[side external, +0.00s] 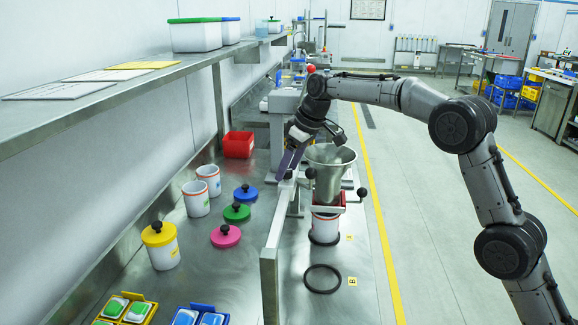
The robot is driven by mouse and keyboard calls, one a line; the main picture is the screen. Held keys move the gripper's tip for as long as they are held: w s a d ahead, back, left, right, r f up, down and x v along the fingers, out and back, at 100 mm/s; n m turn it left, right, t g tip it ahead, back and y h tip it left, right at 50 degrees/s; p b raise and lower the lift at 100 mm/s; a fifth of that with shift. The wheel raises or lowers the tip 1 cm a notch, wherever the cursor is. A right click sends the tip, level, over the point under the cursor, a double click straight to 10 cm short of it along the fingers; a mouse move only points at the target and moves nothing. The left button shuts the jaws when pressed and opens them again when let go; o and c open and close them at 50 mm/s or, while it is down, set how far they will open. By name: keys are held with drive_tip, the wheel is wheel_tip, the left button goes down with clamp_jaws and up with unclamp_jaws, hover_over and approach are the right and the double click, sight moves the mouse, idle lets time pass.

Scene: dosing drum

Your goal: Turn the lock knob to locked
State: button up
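The dosing station has a metal funnel (327,181) set above a white container (324,226) on the steel bench. A black knob (362,192) sticks out to the right of the funnel. Another black knob (310,173) shows at the funnel's left side. I cannot tell which of them is the lock knob, and no locked marking is readable. My gripper (286,171) points down just left of the funnel, close to the left black knob. Its fingertips are small and partly merge with the frame behind, so contact and opening cannot be told.
A metal rail (270,245) runs along the bench left of the station. A black ring (322,279) lies in front. Left are a yellow-lidded canister (161,246), open white canisters (196,198), loose coloured lids (226,235) and a red bin (238,145). A shelf (120,95) overhangs the left.

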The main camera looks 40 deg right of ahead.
clamp_jaws()
drive_tip(key=shift+a+m+h, duration=0.15)
drive_tip(key=shift+m+h, duration=0.75)
drive_tip(key=shift+m, duration=1.4)
drive_tip(key=shift+o, duration=0.6)
unclamp_jaws()
drive_tip(key=shift+r, duration=0.1)
